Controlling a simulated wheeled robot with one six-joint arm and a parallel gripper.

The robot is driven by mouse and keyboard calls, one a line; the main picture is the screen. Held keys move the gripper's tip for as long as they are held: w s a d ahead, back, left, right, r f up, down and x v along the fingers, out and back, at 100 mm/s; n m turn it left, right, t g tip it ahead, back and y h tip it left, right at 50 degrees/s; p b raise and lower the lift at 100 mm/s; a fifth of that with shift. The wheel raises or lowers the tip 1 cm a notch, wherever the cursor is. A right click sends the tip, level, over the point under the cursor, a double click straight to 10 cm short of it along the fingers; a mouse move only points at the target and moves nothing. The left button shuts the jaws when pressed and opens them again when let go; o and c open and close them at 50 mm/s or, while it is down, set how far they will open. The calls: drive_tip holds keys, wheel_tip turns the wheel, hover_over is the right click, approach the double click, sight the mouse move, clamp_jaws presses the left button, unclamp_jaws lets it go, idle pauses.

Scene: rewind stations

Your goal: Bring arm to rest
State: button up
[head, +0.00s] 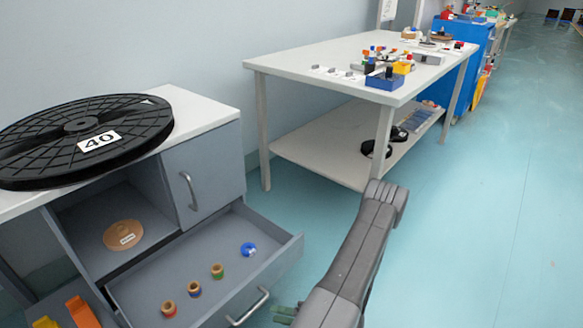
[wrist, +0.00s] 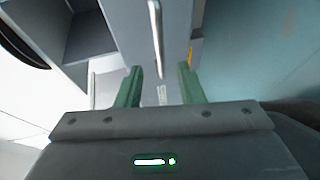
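My arm (head: 352,250) reaches up from the bottom of the head view, bends, and stands in front of the cabinet. In the head view only a bit of green finger (head: 284,311) shows at the bottom, beside the open drawer's handle (head: 248,308). In the wrist view a long metal handle (wrist: 156,35) lies beyond the fingertips. I cannot tell whether the fingers touch anything there.
The open drawer (head: 150,295) holds several small coloured spools and a blue one (head: 248,249). A large black reel marked 40 (head: 60,150) lies on the cabinet top. A white table (head: 300,60) with small parts stands behind. The floor (head: 490,230) at right is clear.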

sight(255, 310)
drive_tip(key=b+x, duration=0.2)
drive_tip(key=x, duration=0.7)
drive_tip(key=shift+a, duration=0.2)
drive_tip(key=shift+s, duration=0.1)
